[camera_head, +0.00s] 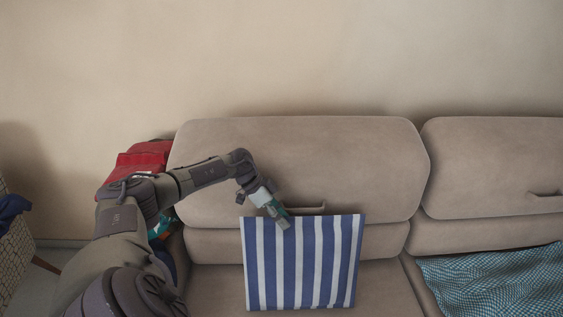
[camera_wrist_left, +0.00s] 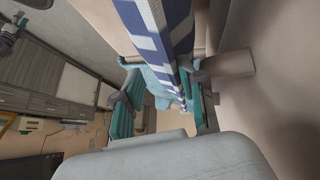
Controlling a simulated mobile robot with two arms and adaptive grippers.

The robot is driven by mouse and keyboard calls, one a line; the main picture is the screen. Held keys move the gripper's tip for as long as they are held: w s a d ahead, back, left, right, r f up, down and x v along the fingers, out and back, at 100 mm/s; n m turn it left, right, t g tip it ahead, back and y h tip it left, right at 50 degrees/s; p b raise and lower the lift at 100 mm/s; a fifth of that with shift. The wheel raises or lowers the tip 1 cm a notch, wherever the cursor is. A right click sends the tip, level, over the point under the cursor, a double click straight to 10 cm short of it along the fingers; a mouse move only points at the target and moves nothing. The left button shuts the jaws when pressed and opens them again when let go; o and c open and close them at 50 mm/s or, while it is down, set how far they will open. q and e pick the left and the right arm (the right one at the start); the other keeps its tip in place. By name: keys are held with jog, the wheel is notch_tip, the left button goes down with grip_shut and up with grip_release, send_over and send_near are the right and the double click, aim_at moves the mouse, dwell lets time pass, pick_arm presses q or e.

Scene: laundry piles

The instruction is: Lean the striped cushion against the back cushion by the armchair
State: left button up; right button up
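The blue-and-white striped cushion (camera_head: 320,262) stands on the sofa's left seat, in front of the left back cushion (camera_head: 330,160); whether they touch is hard to tell. My left gripper (camera_head: 280,214) is at the striped cushion's top edge, left of its middle. In the left wrist view my left gripper (camera_wrist_left: 165,108) has its teal fingers apart. The striped cushion (camera_wrist_left: 165,30) reaches down close to the right-hand finger, with a gap to the other finger. The patterned armchair (camera_head: 14,252) is partly in view at the far left.
Red cloth (camera_head: 148,156) lies on the sofa's left end, partly behind my left arm. A teal patterned cloth (camera_head: 495,282) covers the right seat. Dark blue cloth (camera_head: 12,208) lies on the armchair. A narrow stretch of bare seat (camera_head: 385,288) is right of the striped cushion.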

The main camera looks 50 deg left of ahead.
pick_arm(q)
jog(key=shift+f, duration=0.1)
jog(key=shift+s+a+r, duration=0.1)
jog(key=shift+a+r, duration=0.05)
jog(key=shift+r, duration=0.05)
jog(key=v, duration=1.1)
jog(key=shift+r, duration=0.3)
jog(key=shift+s+a, duration=0.1)
